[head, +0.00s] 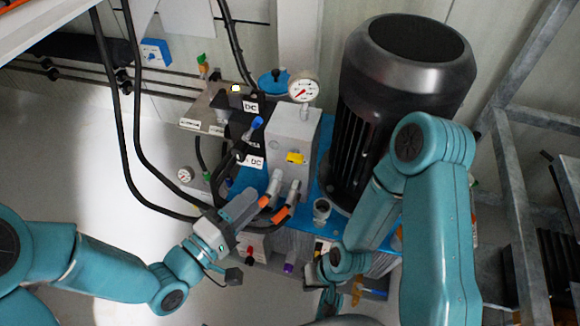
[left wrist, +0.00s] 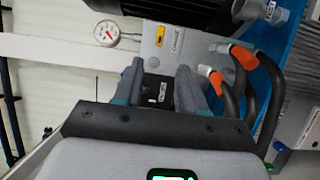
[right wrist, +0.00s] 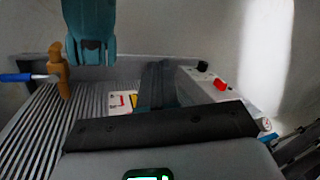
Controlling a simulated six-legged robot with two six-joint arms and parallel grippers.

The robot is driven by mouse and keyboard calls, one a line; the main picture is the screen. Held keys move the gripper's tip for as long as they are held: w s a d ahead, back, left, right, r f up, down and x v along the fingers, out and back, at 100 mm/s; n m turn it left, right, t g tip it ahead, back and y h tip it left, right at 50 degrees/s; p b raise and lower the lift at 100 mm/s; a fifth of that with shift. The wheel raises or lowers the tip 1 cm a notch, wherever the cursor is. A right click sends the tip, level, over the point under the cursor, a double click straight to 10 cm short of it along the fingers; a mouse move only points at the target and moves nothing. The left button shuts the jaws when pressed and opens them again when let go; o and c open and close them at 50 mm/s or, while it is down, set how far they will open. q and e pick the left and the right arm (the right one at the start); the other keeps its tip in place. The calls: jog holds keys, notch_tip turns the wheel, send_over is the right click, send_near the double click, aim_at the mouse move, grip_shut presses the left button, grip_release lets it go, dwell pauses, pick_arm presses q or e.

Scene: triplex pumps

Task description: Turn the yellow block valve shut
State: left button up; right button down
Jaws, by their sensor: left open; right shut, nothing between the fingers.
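The yellow block valve (head: 295,158) is a small yellow handle on the front of a grey pump block (head: 292,130). In the left wrist view the yellow handle (left wrist: 161,33) shows small on the pale block, beyond the fingers. My left gripper (head: 243,205) is open and empty, below and left of the valve and apart from it. Its fingers (left wrist: 160,85) frame a dark part with a white label in the left wrist view. My right gripper (right wrist: 158,85) is shut and empty, low over a ribbed tray, away from the valve; the head view shows it poorly.
Orange-collared hoses (head: 280,212) stand close beside my left gripper. A gauge (head: 303,87) rises above the block, and a black motor (head: 400,90) stands to its right. Black cables (head: 130,150) hang at the left. A hammer (right wrist: 60,72) is on the ribbed tray (right wrist: 45,130).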

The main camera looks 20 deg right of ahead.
aim_at(292, 162)
pick_arm(q)
jog(key=b+x, duration=0.2)
jog(key=x, duration=1.1)
jog(key=shift+w+d, duration=0.3)
pick_arm(e)
jog(key=w+f, duration=0.2)
jog(key=f, duration=0.1)
jog(key=shift+w+d+f+t, duration=0.1)
jog(key=shift+d+f+t, duration=0.1)
jog(key=shift+t, duration=0.2)
pick_arm(q)
grip_shut()
